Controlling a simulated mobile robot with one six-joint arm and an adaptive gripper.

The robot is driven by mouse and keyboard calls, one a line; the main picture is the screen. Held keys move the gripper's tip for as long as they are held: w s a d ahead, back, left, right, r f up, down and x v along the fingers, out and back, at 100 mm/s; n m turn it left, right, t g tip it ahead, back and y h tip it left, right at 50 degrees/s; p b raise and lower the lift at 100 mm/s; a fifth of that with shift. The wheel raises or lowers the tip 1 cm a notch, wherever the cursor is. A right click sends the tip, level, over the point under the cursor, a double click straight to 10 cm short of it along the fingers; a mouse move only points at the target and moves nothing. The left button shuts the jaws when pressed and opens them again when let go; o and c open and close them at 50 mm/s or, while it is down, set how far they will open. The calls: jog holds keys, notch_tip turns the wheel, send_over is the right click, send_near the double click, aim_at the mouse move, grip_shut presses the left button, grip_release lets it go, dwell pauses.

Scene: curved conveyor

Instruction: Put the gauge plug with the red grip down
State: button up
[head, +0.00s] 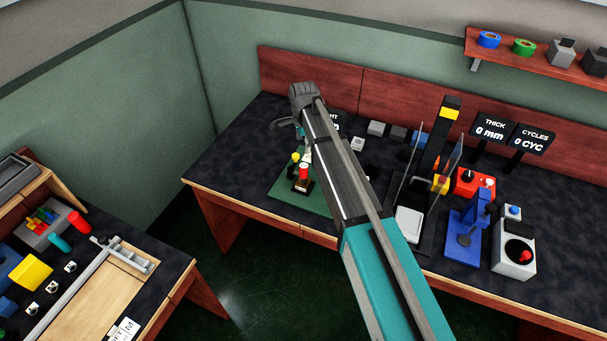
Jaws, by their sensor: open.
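The gauge plug with the red grip (303,173) stands upright in or on a small dark block (301,186) on the green mat (285,196), at the left part of the back bench. A yellow-topped piece (295,157) stands just behind it. My arm reaches across the bench from the lower right, and its wrist is above and behind the plug. My gripper (299,128) is open, partly hidden by my arm, and apart from the red grip. The fingertips are too small to make out well.
Right of my arm stand a black press with a yellow top (450,107), a red box (474,184), a blue stand (466,238) and a white box with a red knob (515,250). A second bench at left holds a wooden board (100,295) and a red cylinder (80,222).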

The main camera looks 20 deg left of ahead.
aim_at(303, 166)
jog(key=shift+f+b, duration=4.15)
jog(key=shift+f, duration=0.1)
jog(key=shift+w+a+f+b, duration=0.1)
jog(key=shift+f+b, duration=1.2)
jog(key=shift+w+f+b, duration=0.1)
jog(key=shift+f+b, duration=1.2)
grip_shut()
